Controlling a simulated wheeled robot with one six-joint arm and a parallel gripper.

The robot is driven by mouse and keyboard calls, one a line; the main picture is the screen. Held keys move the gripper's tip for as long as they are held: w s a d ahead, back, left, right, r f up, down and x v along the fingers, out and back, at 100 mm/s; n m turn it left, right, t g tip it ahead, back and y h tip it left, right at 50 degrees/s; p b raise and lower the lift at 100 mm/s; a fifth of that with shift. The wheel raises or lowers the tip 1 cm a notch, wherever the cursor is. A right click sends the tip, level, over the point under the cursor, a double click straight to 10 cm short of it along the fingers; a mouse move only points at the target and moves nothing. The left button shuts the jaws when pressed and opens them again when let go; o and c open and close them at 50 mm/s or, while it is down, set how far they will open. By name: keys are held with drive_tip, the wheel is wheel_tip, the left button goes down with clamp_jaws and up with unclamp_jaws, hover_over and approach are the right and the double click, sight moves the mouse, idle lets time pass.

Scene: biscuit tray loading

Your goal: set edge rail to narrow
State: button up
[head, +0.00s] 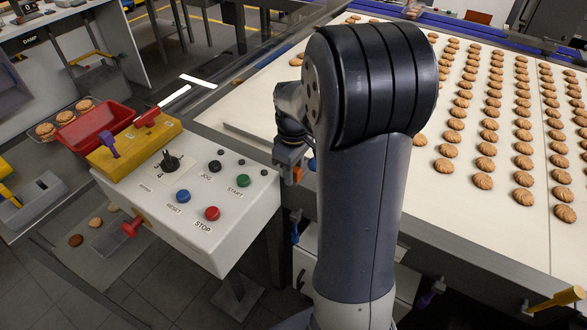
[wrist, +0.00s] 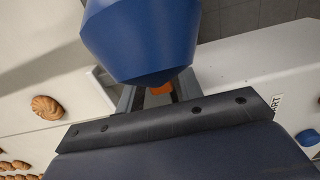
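My gripper (head: 288,172) is left of my arm, between the control box and the belt, pointing down. In the head view a blue handle (head: 296,226) hangs below it at the side of the belt frame. A large blue faceted shape (wrist: 140,40) fills the top middle of the wrist view and hides the fingertips; I cannot tell whether it is that handle or whether my gripper touches it. A pale rail (head: 250,138) runs along the near left belt edge, partly behind my arm. No narrow or wide marking is readable.
The white control box (head: 215,235) with several buttons stands at left, close to my gripper. A yellow block (head: 135,150) and a red tray (head: 95,128) are beyond it. Biscuits (head: 483,182) lie in rows on the belt. A purple handle (head: 430,297) and yellow lever (head: 560,298) are at lower right.

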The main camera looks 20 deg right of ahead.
sight(304, 165)
clamp_jaws()
drive_tip(key=shift+w+d+p, duration=0.2)
drive_tip(key=shift+w+d, duration=0.3)
drive_tip(key=shift+d, duration=0.25)
drive_tip(key=shift+w+d+p, duration=0.2)
drive_tip(key=shift+w+d, duration=0.35)
drive_tip(key=shift+d, duration=0.25)
drive_tip(key=shift+w+d+p, duration=0.2)
drive_tip(key=shift+w+d, duration=0.3)
drive_tip(key=shift+d, duration=0.25)
drive_tip(key=shift+o, duration=1.2)
unclamp_jaws()
wheel_tip(304, 165, up, 11)
drive_tip(key=shift+f, duration=0.15)
